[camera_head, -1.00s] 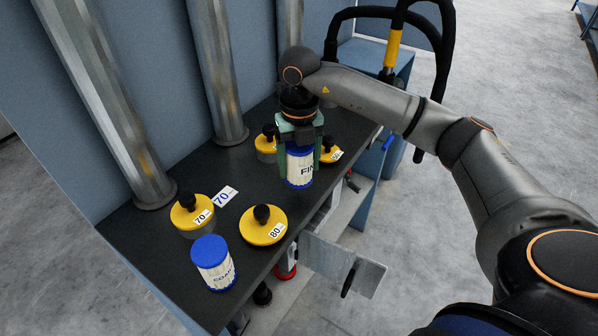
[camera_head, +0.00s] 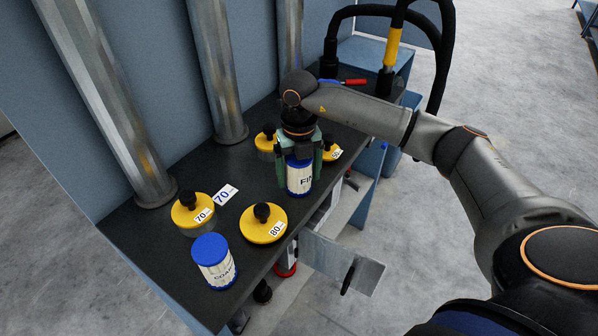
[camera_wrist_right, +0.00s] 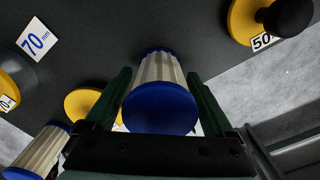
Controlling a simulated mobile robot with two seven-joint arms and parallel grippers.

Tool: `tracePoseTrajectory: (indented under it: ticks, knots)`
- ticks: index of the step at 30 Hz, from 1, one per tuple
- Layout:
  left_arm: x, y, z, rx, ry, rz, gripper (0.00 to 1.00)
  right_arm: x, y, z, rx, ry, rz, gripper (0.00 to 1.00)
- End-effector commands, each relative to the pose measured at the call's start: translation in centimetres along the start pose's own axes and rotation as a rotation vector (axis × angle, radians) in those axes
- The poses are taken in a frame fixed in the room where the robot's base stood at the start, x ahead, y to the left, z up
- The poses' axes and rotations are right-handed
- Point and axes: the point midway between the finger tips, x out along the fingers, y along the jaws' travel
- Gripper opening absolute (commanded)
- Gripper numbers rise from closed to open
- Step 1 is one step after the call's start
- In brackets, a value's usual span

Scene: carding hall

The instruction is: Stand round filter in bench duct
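A round filter with a blue cap and a label starting "FIN" (camera_head: 299,180) is upright between the green fingers of my right gripper (camera_head: 299,172). In the right wrist view, the fingers flank this filter (camera_wrist_right: 160,108) closely on both sides. I cannot tell whether its base touches the bench. A second blue-capped filter, labelled COARSE (camera_head: 215,264), stands at the bench's near end. Yellow knobbed lids marked 70 (camera_head: 192,212), 80 (camera_head: 263,225) and 50 (camera_head: 331,152) are on the dark bench (camera_head: 160,250). Another yellow lid (camera_head: 265,142) is left of my gripper. My left gripper is not in view.
A white card reading 70 mm (camera_head: 225,194) lies by the 70 lid. Metal pipes (camera_head: 217,75) rise along the back of the bench. A grey panel (camera_head: 343,265) juts from the front edge. A red-handled tool (camera_head: 354,82) and black hoses are beyond my arm.

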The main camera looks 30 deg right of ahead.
Motion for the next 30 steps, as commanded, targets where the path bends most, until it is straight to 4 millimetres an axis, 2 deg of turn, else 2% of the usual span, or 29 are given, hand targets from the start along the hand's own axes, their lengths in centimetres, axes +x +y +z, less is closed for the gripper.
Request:
tracePoseTrajectory:
  ticks: [3,10,14,24,30]
  knots:
    - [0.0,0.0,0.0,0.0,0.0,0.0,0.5,0.0,0.0,0.0,0.0,0.0,0.0,1.0]
    - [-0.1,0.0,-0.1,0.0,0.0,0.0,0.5,-0.2,0.0,0.0,0.0,0.0,0.0,1.0]
    - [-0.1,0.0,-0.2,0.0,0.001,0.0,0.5,-1.1,0.0,0.1,0.0,-0.002,0.001,1.0]
    - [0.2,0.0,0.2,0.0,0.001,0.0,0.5,-8.2,0.0,0.1,0.0,-0.005,0.002,1.0]
    - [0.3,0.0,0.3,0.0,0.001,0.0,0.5,-11.3,0.0,0.1,0.0,-0.003,0.001,1.0]
